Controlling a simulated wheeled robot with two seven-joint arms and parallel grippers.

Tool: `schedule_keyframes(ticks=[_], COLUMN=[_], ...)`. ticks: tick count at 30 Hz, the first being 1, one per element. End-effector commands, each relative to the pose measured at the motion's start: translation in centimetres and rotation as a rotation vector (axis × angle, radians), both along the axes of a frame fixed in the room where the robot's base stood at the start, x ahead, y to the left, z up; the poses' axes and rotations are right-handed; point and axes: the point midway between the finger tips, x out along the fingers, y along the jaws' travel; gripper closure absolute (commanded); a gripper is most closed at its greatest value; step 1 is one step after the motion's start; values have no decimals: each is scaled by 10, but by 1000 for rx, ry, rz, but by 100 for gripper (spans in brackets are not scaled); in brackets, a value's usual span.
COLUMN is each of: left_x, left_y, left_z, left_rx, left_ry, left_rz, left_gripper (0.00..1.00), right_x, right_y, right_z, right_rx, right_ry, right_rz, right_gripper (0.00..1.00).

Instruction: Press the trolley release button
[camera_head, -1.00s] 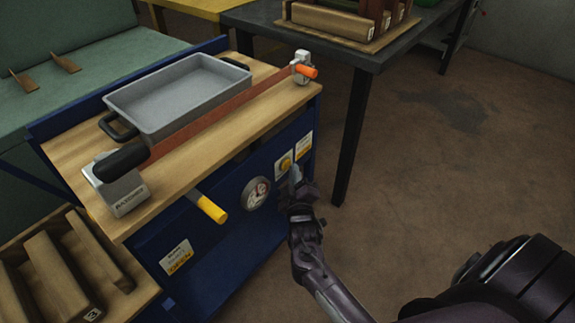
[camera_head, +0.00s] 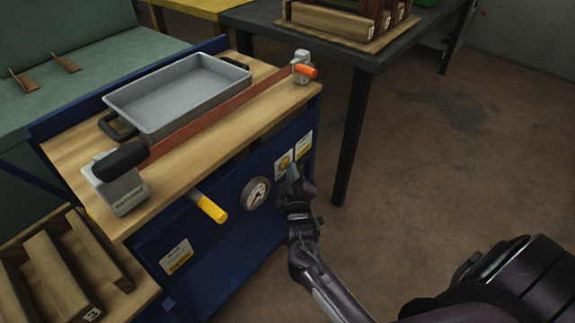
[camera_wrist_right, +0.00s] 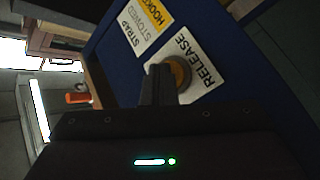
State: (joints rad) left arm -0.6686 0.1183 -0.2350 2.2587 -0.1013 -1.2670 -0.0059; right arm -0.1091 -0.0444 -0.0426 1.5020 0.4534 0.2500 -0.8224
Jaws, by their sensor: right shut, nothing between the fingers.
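The release button is a round amber knob on a white plate marked RELEASE. It shows at the front panel's right end in the head view (camera_head: 285,162) and close up in the wrist view (camera_wrist_right: 180,72). My right gripper (camera_head: 293,174) is shut and empty, with its tip at the plate's lower right edge in the head view. In the wrist view its dark fingers (camera_wrist_right: 158,82) overlap the button's left side. I cannot tell whether they touch it. The blue trolley (camera_head: 228,262) has a wooden top. My left gripper is not in view.
A grey tray (camera_head: 180,97) sits on the trolley top behind a reddish-brown strap. A yellow-ended handle (camera_head: 211,209) and a round gauge (camera_head: 256,194) are left of my right gripper. A dark table (camera_head: 345,45) stands behind. The floor on the right is clear.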

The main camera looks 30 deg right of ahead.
Motion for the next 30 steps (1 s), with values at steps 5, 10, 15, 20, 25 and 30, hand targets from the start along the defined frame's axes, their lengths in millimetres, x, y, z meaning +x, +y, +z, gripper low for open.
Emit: schedule_keyframes(ticks=[5,10,15,20,25,30], left_x=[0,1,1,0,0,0], left_y=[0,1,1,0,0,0], left_z=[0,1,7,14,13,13], left_rx=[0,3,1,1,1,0], left_ry=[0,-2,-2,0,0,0], left_rz=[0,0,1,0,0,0], left_gripper=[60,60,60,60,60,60], right_x=[1,0,-5,-13,-15,-15], right_y=[1,1,-1,-5,-6,-6], right_z=[1,1,3,3,1,1], right_rx=[0,0,0,0,0,-1], right_ry=[-2,-1,-2,0,-2,-1], right_rz=[2,3,2,2,2,2], right_gripper=[100,100,100,100,100,100])
